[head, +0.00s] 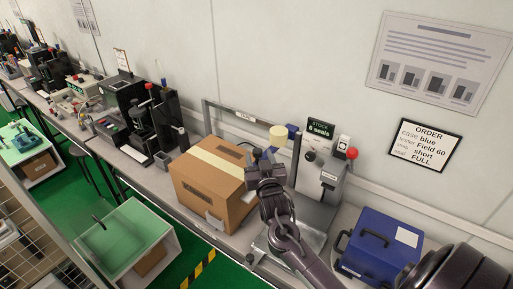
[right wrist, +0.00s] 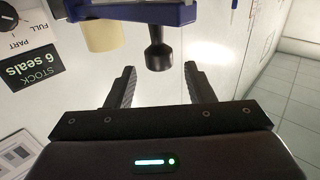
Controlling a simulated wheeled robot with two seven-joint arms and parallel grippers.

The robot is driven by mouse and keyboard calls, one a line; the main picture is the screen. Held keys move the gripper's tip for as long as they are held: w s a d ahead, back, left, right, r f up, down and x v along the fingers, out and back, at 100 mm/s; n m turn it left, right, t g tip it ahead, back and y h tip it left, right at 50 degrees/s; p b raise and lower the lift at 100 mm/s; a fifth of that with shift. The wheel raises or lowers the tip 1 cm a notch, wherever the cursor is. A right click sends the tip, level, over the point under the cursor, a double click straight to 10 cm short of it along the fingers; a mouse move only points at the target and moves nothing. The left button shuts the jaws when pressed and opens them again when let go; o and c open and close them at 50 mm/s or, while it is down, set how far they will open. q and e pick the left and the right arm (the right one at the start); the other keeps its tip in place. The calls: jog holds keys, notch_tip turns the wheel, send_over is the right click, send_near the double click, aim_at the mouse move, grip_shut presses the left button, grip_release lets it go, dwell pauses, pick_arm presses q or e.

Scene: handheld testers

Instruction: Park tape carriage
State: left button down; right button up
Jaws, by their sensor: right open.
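The tape carriage (right wrist: 135,14) is a blue block on a rail; it bears a cream tape roll (right wrist: 101,33) and a black hanging knob (right wrist: 157,48) in the right wrist view. In the head view the roll (head: 280,135) shows above my right gripper, with a bit of blue beside it. My right gripper (right wrist: 160,76) is open and empty. The knob stands just ahead of its fingertips, between their lines, apart from both. In the head view the right gripper (head: 265,168) is at the box's right edge and hides part of the tape machine (head: 323,175). My left gripper is not in view.
A cardboard box (head: 205,195) with a pale tape strip along its top sits left of my right gripper. A "6 seals" display (head: 320,130) and FULL/PART dial (right wrist: 8,17) are on the machine. A red-knobbed lever (head: 352,154) and blue case (head: 380,245) stand to the right.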

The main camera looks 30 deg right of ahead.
aim_at(258, 153)
jog(key=shift+p+x, duration=0.4)
jog(key=shift+x, duration=1.45)
grip_shut()
